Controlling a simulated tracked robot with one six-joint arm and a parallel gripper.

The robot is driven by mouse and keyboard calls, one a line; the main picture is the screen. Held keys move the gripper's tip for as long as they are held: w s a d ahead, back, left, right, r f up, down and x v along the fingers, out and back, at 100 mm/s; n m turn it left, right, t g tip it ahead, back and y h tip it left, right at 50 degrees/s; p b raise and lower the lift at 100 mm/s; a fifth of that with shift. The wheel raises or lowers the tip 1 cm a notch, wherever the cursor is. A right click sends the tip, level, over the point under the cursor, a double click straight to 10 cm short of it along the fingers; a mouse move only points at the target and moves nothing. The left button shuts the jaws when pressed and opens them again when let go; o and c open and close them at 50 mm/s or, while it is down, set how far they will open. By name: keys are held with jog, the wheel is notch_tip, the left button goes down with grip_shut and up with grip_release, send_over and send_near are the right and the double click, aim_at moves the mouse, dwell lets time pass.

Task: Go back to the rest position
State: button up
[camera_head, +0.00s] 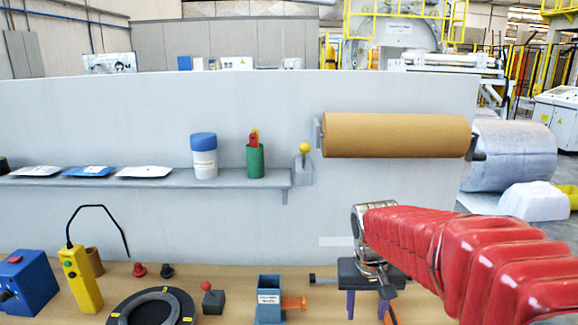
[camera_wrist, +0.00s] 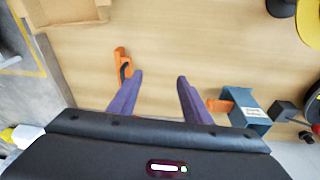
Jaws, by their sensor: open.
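My gripper (camera_head: 368,306) is over the right part of the wooden workbench, below the brown paper roll (camera_head: 395,135). In the wrist view my gripper (camera_wrist: 160,78) points at the bench with its two purple fingers apart. Nothing is between them. An orange-handled tool with a dark part (camera_wrist: 120,66) lies on the bench just left of the left fingertip. A blue-grey box (camera_wrist: 247,109) with an orange piece sticking out stands to the right of the fingers, and the box also shows in the head view (camera_head: 268,300). The gap to the bench is hard to judge.
A grey wall panel (camera_head: 90,125) rises behind the bench. Its shelf (camera_head: 100,181) carries flat packets, a blue-lidded jar (camera_head: 204,155) and a green cup (camera_head: 255,161). A yellow pendant control (camera_head: 80,279), blue box (camera_head: 27,284) and black disc (camera_head: 118,307) occupy the bench's left side.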

jog(key=s+r+t, duration=0.2)
jog(key=s, duration=0.7)
jog(key=s+a+r+n+t+y, duration=0.1)
jog(key=s+r, duration=0.2)
jog(key=s, duration=0.7)
jog(key=shift+s+a+t, duration=0.15)
jog(key=shift+a+t, duration=0.05)
jog(key=shift+t, duration=0.2)
